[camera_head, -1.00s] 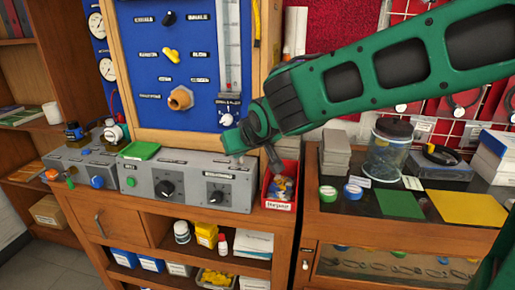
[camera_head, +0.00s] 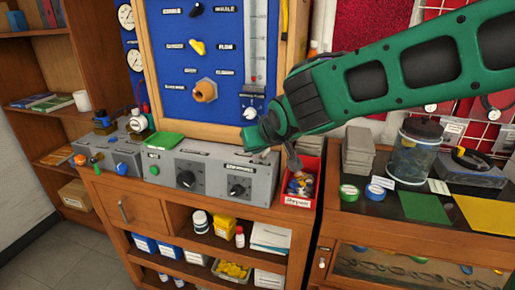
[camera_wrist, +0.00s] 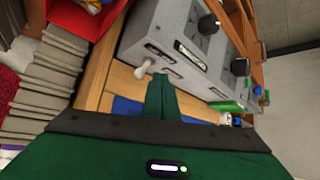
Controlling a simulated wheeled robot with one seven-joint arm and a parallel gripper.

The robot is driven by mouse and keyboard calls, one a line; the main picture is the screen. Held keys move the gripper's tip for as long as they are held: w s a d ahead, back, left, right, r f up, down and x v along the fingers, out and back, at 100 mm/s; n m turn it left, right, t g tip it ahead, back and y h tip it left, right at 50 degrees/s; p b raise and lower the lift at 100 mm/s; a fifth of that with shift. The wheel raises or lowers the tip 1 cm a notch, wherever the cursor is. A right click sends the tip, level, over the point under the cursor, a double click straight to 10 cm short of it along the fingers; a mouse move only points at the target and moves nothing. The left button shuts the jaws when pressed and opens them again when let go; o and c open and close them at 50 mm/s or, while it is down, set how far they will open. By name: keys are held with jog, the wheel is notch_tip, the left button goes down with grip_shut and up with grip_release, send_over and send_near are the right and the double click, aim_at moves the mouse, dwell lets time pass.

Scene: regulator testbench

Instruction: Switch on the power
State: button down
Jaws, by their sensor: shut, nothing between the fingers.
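A grey control box (camera_head: 215,168) stands on the wooden bench, with black dials, a small green button (camera_head: 153,170) and dark labels. It also shows turned sideways in the wrist view (camera_wrist: 185,75). A small white lever or knob (camera_wrist: 145,68) sticks out near its end in the wrist view. My gripper (camera_wrist: 163,88) is shut and empty, its green fingers pointing toward the box close beside this lever. I cannot tell if they touch. In the head view my gripper (camera_head: 251,137) is above the box's right end, before the blue panel's lower edge. Any power label is unreadable.
A blue panel (camera_head: 210,60) with knobs stands upright behind the box. A red bin (camera_head: 303,187) of small parts sits right of the box. A glass jar (camera_head: 416,155) and grey stack (camera_head: 359,150) stand farther right. A green block (camera_head: 161,142) lies on the box.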

jog(key=s+a+f+v, duration=0.1)
jog(key=v, duration=1.1)
jog(key=shift+s+f, duration=0.3)
jog(key=shift+s, duration=0.05)
jog(key=shift+a, duration=0.1)
